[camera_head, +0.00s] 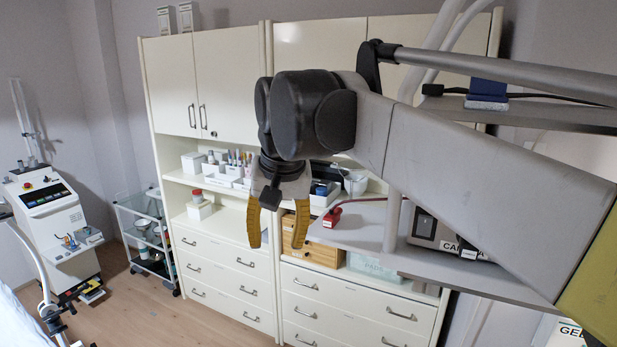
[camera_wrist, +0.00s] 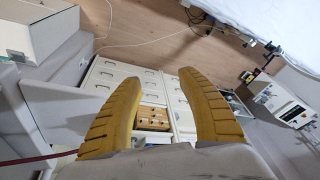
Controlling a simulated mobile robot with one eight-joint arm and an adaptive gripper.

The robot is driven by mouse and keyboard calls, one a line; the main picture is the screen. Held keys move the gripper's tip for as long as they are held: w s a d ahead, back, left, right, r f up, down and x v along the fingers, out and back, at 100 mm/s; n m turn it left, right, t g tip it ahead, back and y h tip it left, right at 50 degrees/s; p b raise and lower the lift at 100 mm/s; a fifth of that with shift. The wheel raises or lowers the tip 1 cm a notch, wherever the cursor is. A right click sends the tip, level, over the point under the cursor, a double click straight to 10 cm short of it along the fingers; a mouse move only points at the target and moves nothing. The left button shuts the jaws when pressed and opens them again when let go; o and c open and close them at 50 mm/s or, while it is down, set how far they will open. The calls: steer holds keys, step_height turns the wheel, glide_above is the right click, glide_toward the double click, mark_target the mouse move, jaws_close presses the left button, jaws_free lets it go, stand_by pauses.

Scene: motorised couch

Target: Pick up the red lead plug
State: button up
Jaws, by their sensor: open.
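The red lead plug (camera_head: 332,217) lies at the left front edge of a grey shelf, with a dark red lead running right from it. My gripper (camera_head: 277,240) is open and empty, with its yellow fingers pointing down. In the head view it hangs left of the plug, apart from it. In the wrist view the open fingers (camera_wrist: 160,78) have only cabinet and floor between them. A red lead (camera_wrist: 35,158) shows at the lower left there; the plug itself is not clearly visible in that view.
The grey shelf (camera_head: 410,262) carries a labelled box (camera_head: 436,230). Cream cabinets (camera_head: 225,262) stand behind my gripper. A glass trolley (camera_head: 150,235) and a white machine (camera_head: 48,225) stand left. Some floor is clear.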

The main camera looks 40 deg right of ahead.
mark_target(332, 213)
steer(key=d+r+m, duration=0.1)
steer(key=d+r, duration=0.1)
steer(key=d+r+m+g, duration=0.1)
steer(key=d+r, duration=0.1)
steer(key=d, duration=0.1)
steer(key=d+r+m+g, duration=0.1)
steer(key=d+r, duration=0.2)
steer(key=shift+w+m, duration=0.3)
steer(key=shift+w, duration=0.1)
steer(key=d+r+m, duration=0.1)
steer(key=s+d+r+m, duration=0.1)
steer(key=d, duration=0.1)
steer(key=s+d+r+g+y, duration=0.1)
steer(key=d, duration=0.1)
steer(key=shift+r+m, duration=0.1)
steer(key=shift+m, duration=0.3)
step_height(332, 213, down, 4)
steer(key=shift+a+r, duration=0.1)
steer(key=f, duration=0.6)
steer(key=shift+w+d+p, duration=0.1)
steer(key=shift+d+p, duration=0.1)
steer(key=shift+p, duration=0.15)
jaws_close()
